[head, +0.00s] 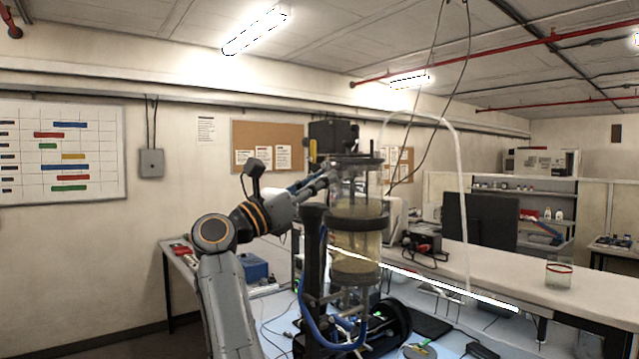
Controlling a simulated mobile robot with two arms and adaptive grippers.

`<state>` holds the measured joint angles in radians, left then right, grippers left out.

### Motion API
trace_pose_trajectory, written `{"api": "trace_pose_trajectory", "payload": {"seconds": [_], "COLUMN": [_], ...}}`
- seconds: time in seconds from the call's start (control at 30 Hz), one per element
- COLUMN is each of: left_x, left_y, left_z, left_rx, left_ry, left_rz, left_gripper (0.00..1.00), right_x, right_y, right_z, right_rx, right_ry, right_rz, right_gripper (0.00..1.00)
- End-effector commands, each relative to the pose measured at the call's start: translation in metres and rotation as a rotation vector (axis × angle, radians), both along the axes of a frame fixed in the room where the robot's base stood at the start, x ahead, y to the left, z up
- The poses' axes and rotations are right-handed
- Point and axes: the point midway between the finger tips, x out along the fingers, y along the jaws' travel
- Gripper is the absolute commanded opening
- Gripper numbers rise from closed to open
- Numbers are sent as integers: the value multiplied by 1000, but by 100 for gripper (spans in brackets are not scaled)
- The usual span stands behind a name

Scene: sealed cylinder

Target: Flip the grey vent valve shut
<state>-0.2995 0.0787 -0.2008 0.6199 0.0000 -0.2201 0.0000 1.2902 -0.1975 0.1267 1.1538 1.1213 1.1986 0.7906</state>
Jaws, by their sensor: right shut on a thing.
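The sealed cylinder (356,240) is a clear upright vessel with dark bands, holding yellowish contents. It stands in a black frame at the middle of the head view. My right gripper (332,172) reaches to the upper left side of the cylinder, just under a black box-shaped unit (333,134) on its top. The gripper is shut on a small part there, which appears to be the grey vent valve. The fingers and the fittings overlap, so the valve's outline and lever angle cannot be made out. My left gripper is not in view.
A long bench (480,268) runs behind the cylinder to the right, with a glass jar (559,275) and a dark monitor (480,219). A white tube (461,160) arches over the cylinder's right side. Cables and a blue hose (310,318) lie around the stand's base.

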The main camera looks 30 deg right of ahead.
Motion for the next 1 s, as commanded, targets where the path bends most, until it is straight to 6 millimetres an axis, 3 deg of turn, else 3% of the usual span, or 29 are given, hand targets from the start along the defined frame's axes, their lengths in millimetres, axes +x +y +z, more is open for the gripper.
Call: {"api": "trace_pose_trajectory", "payload": {"seconds": [0.03,0.07,0.13,0.17,0.57,1.0], "left_x": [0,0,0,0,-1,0], "left_y": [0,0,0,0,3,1], "left_z": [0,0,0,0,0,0], "left_rx": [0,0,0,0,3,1], "left_ry": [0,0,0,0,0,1], "left_rz": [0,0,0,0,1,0], "left_gripper": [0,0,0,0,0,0], "right_x": [0,0,0,0,0,-5], "right_y": [-1,-1,-1,-1,8,87], "right_z": [0,0,0,0,-4,-37], "right_rx": [1,1,1,1,1,1], "right_ry": [-1,-1,-1,-1,2,3], "right_rz": [0,0,0,0,2,3], "right_gripper": [0,20,34,37,37,37]}}
